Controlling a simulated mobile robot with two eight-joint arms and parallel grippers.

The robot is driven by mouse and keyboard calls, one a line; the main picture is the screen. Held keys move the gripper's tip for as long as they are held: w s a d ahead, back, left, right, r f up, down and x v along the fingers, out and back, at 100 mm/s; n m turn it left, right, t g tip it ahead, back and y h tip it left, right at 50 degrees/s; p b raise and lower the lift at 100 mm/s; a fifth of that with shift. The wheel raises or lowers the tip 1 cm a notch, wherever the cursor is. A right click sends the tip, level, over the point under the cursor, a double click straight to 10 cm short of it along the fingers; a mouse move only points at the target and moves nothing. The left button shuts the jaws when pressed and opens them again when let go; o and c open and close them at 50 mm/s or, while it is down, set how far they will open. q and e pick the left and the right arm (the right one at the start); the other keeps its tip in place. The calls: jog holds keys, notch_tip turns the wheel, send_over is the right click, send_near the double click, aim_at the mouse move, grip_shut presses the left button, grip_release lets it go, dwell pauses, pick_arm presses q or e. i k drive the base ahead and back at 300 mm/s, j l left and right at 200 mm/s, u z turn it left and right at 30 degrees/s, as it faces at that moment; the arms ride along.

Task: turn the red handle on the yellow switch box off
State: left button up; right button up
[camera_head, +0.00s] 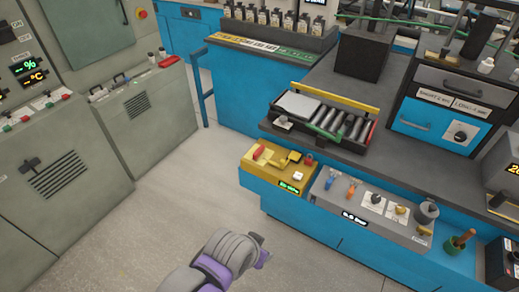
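The yellow switch box (256,178) sits on the low front ledge of the blue bench, right of the picture's middle. A small red handle or knob (259,152) stands at its left end. A yellow lever-like part lies across its top, and a second small red part (308,161) is at its right end. Which red part is the handle, and its exact angle, are too small to tell. One of my arms, grey and purple, shows at the bottom, below and left of the box and apart from it. No gripper fingers can be made out.
A grey panel (340,213) with orange and blue handles and knobs adjoins the box on the right. A roller tray (320,118) stands on the bench above and behind it. Grey control cabinets (150,130) stand at left. The floor (165,215) between is clear.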

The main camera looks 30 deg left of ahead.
aim_at(260, 151)
jog(key=i+j, duration=0.25)
jog(key=i, duration=0.15)
jog(key=u, duration=1.75)
jog(key=i+l, duration=0.05)
jog(key=i, duration=0.05)
